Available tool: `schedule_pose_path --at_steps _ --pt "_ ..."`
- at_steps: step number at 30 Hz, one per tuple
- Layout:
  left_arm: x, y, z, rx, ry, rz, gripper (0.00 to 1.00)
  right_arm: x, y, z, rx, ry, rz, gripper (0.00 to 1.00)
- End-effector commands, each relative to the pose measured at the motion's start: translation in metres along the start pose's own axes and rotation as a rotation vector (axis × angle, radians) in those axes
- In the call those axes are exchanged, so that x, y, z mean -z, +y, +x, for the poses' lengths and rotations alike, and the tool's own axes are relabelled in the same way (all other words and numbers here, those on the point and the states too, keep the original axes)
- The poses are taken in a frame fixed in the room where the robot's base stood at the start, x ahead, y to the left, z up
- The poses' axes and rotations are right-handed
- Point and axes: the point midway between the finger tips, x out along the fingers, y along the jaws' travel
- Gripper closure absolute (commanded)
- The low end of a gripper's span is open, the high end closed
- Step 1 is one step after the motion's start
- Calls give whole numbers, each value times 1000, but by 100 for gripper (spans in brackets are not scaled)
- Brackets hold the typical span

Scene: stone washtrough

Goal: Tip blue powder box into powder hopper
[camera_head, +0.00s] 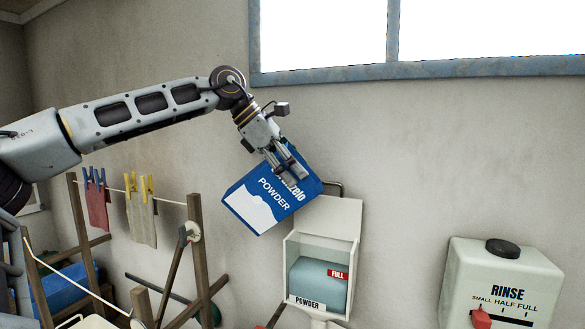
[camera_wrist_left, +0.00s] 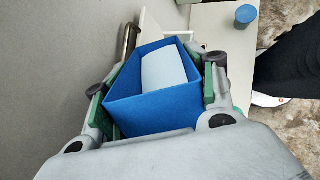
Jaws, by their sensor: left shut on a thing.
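In the left wrist view the box (camera_wrist_left: 150,110) sits between the green finger pads, showing blue walls and a pale area inside; I cannot tell if that is powder. The powder hopper (camera_head: 344,219) is white and stands on the wall just below and right of the box. Its front window shows a grey-blue fill, with a red FULL tag. My right gripper is not in view.
A white RINSE tank (camera_head: 500,275) with a black cap is at the lower right. A wooden drying rack (camera_head: 197,240) with pegged cloths stands at the left. A pipe (camera_head: 334,186) runs behind the hopper. A window is above; the wall between is bare.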

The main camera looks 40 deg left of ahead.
Motion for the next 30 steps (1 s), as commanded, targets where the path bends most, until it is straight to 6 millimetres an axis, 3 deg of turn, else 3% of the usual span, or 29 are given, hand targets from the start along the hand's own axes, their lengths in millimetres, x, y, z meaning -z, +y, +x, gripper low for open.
schedule_pose_path --at_steps 30 --pt "-1 -2 8 -3 77 20 100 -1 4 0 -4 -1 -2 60"
